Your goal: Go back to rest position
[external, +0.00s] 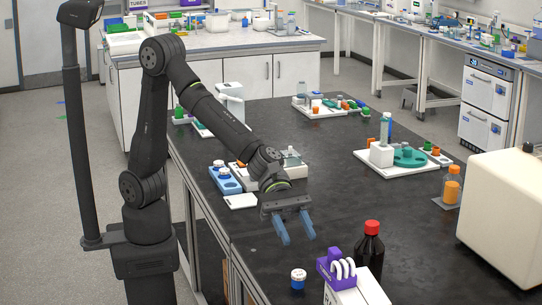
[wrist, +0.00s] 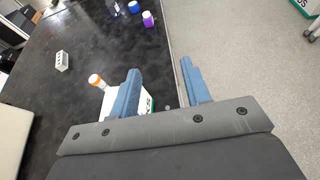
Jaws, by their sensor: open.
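My gripper (external: 298,240) is above the front part of the black bench, with its two blue fingers spread apart and pointing down. Nothing is between the fingers. In the wrist view the open gripper (wrist: 159,68) spans the bench edge, with bench top on the left and grey floor on the right. My arm reaches out from its dark column over the bench.
A red-capped brown bottle (external: 370,248), a white-capped jar (external: 298,278) and a purple-and-white holder (external: 337,268) stand near the front. A blue rack (external: 226,184) lies left of the gripper. A white tray (external: 399,170) and cream appliance (external: 505,220) are right. Bare bench lies between.

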